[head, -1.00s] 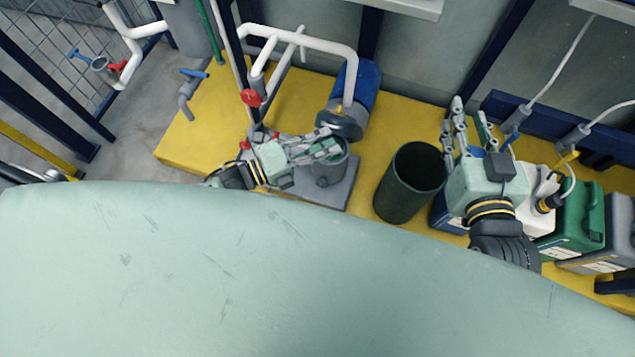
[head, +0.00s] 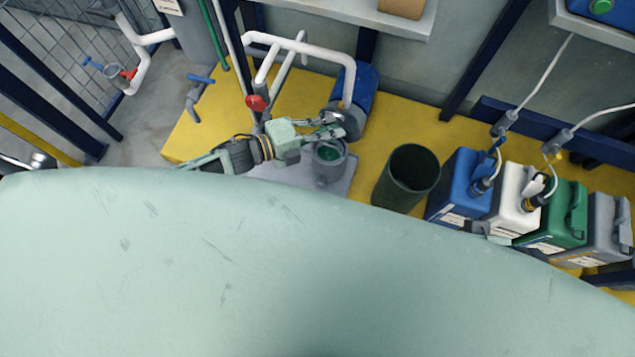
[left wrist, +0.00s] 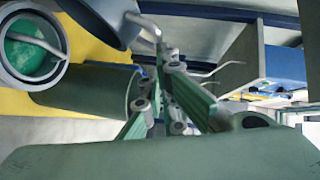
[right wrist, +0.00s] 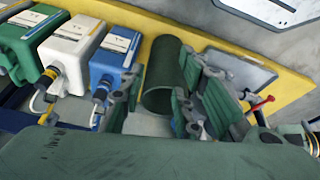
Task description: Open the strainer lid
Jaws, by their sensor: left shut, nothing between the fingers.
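The strainer (head: 331,168) is a grey round pot on a grey base plate beside the pump. Its top is uncovered in the head view, with green showing inside. The left wrist view also shows the strainer (left wrist: 60,68) at upper left, with a thin grey bar across its green inside. I cannot clearly tell the lid from the grey parts beside the pump. My left gripper (head: 338,127) is shut and empty, just above and behind the strainer's rim. My right gripper (right wrist: 165,100) is open and empty; in the head view it is mostly hidden behind my body.
A dark green bin (head: 405,180) stands right of the strainer. Blue (head: 460,182), white (head: 512,205), green and grey canisters stand farther right. White pipes (head: 300,47) and the blue pump (head: 353,85) are behind the gripper. A red valve handle (head: 257,103) is at left.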

